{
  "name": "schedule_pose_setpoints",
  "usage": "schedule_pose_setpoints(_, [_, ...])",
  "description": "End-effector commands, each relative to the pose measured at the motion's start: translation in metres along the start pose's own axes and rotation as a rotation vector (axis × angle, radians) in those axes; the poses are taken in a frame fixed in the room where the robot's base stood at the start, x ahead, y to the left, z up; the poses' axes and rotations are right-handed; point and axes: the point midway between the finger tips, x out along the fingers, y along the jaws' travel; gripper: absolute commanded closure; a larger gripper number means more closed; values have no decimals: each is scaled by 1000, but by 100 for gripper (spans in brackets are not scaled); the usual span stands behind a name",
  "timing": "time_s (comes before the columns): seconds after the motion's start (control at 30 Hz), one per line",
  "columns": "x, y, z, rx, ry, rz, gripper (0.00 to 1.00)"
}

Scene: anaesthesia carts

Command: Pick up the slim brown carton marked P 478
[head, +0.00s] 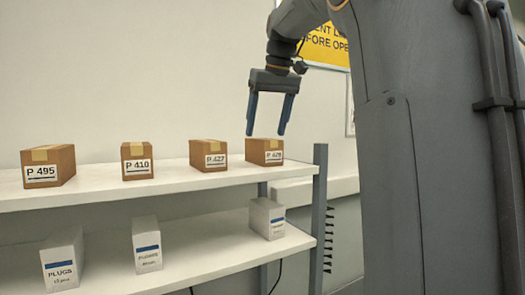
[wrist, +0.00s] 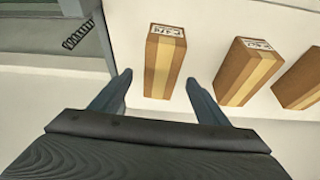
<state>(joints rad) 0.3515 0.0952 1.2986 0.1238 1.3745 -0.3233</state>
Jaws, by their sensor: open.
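A brown carton (head: 265,152) stands at the right end of the upper shelf; its label begins P 4, but its last digits are too small to read surely. No other readable label in the head view says P 478. My gripper (head: 265,132) is open and empty, pointing down above this carton, the fingertips near its top. In the wrist view the end carton (wrist: 162,65) lies ahead, between the lines of the two fingers, with tan tape along its top and its label at the far end. My open gripper (wrist: 159,78) shows no contact with it.
Brown cartons P 427 (head: 208,155), P 410 (head: 137,161) and P 495 (head: 48,166) stand to the left on the white upper shelf (head: 105,188). White boxes (head: 148,245) stand on the lower shelf. A grey shelf post (head: 319,215) rises at the right end.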

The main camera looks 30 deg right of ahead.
Motion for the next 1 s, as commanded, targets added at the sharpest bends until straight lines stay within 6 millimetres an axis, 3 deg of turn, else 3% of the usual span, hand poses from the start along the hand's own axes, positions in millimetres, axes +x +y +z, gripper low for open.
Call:
schedule_pose_setpoints(0.43, [52, 0, -1, -1, -2, -1, 31])
schedule_pose_setpoints(1.0, [56, 1, 0, 1, -1, 0, 31])
